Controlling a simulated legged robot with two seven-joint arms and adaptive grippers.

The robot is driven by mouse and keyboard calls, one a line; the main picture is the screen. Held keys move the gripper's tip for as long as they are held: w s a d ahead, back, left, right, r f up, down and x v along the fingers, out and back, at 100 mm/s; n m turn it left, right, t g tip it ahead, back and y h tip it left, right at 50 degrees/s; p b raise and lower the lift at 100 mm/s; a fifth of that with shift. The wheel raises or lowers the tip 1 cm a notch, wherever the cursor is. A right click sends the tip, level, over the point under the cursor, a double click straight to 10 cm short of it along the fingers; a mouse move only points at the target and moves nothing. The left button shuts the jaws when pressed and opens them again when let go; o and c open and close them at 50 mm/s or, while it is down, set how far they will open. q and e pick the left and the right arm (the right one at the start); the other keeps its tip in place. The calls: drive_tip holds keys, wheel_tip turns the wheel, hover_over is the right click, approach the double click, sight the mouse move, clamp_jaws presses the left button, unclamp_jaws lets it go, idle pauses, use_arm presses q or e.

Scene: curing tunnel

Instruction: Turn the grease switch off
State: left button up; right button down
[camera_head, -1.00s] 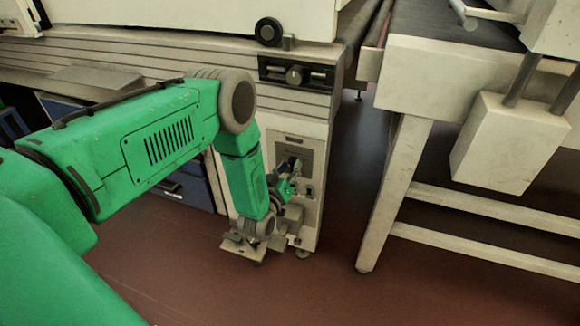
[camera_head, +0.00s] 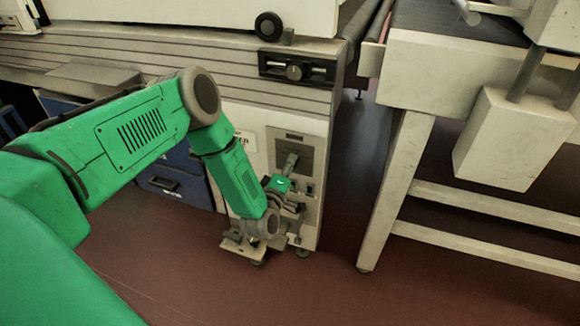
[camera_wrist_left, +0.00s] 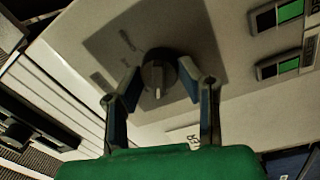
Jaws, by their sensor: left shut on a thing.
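A dark round knob with a pale pointer bar (camera_wrist_left: 158,76) sits on a grey plate on the machine's white front in the left wrist view. My left gripper (camera_wrist_left: 161,74) has its two fingers on either side of this knob, shut on it. The bar runs roughly up and down in that view. My right gripper is not in view.
Two switches with green faces (camera_wrist_left: 289,12) (camera_wrist_left: 287,66) sit beside the plate. A black panel with a knob (camera_head: 295,71) is above it. Blue drawers (camera_head: 175,182) are to the left. A white-legged conveyor frame (camera_head: 398,185) stands right, with open floor between.

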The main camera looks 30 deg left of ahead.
use_arm(q)
drive_tip(key=shift+s+d+f+n, duration=0.15)
drive_tip(key=shift+f+n, duration=0.15)
drive_tip(key=shift+n, duration=0.3)
drive_tip(key=o, duration=1.1)
drive_tip(key=shift+o, duration=0.2)
drive_tip(key=shift+r, duration=0.1)
drive_tip(key=r+v, duration=0.1)
drive_tip(key=v, duration=1)
drive_tip(key=shift+s+f, duration=0.35)
drive_tip(key=shift+f, duration=0.15)
drive_tip(key=shift+d, duration=0.1)
